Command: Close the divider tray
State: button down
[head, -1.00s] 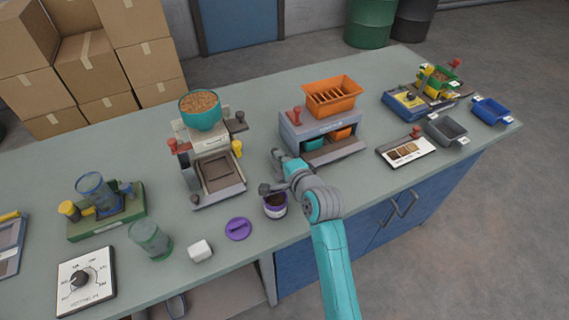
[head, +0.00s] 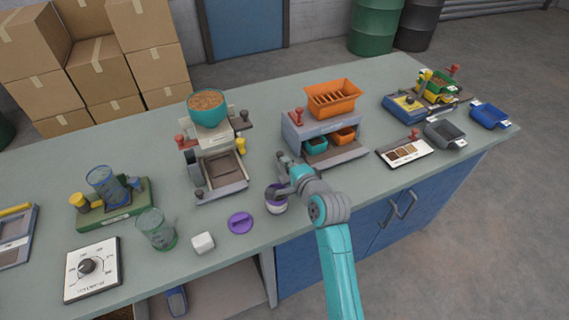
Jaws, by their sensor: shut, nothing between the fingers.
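The grey divider (head: 318,128) stands on the bench right of centre, with a slatted orange hopper (head: 333,98) on top and a red-knobbed lever at its left. In its open front sit a teal bin (head: 316,146) and an orange bin (head: 343,136). A pale tray (head: 338,156) juts out at the front below them. I take this as the divider tray; how far it is pulled out is hard to tell. My gripper (head: 281,188) is shut and empty, left of the tray and close to a purple-and-white jar (head: 276,204). Whether it touches the jar is unclear.
Left is the filler machine with a teal grain bowl (head: 208,108). A purple lid (head: 240,223), white cube (head: 203,243) and clear cup (head: 156,231) lie near the front edge. A sample card (head: 405,153) and grey scoop tray (head: 444,133) are at right.

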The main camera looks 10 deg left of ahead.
jog(key=v, duration=0.9)
jog(key=shift+s+d+r, duration=0.2)
jog(key=shift+s+r, duration=0.05)
jog(key=shift+r, duration=0.05)
